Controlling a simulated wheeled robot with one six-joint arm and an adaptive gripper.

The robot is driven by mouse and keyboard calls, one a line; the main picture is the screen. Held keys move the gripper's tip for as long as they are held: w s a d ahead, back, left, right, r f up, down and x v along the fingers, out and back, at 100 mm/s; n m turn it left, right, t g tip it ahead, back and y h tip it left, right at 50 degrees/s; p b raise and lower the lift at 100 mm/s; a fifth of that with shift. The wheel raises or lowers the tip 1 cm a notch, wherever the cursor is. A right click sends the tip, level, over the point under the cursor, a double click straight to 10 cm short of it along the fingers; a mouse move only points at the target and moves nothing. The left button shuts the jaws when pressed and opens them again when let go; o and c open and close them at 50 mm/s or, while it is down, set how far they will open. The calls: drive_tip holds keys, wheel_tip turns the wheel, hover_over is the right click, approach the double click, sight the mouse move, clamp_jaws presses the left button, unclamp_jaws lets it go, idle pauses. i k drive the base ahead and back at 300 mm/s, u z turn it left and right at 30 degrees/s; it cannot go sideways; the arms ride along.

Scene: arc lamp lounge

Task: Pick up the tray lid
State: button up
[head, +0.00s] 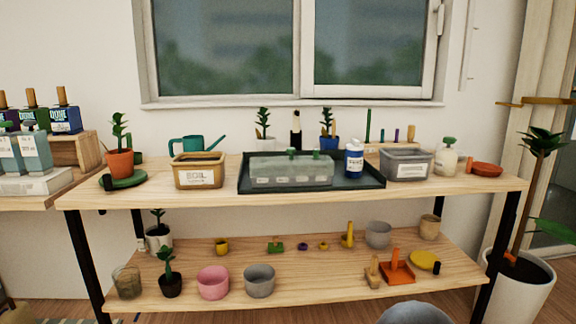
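The tray lid (291,171) is a clear, greenish, box-shaped cover with small green knobs on top. It stands in the left and middle part of a dark green tray (350,184) on the upper shelf of a wooden potting bench. Pale labels show low along its front. What lies under the lid is hard to make out. A white and blue bottle (354,161) stands in the tray to the right of the lid, a little apart from it. My gripper is not in view.
A tan soil box (199,171) stands left of the tray, and a grey bin (405,164) stands close on its right. Small plants, a teal watering can (193,145) and upright tools line the back. The lower shelf (320,279) holds pots. Bare wood shows along the upper shelf's front edge.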

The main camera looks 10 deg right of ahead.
sight(290, 166)
drive_tip(key=z, duration=1)
drive_tip(key=i, duration=1)
drive_tip(key=u, duration=2.55)
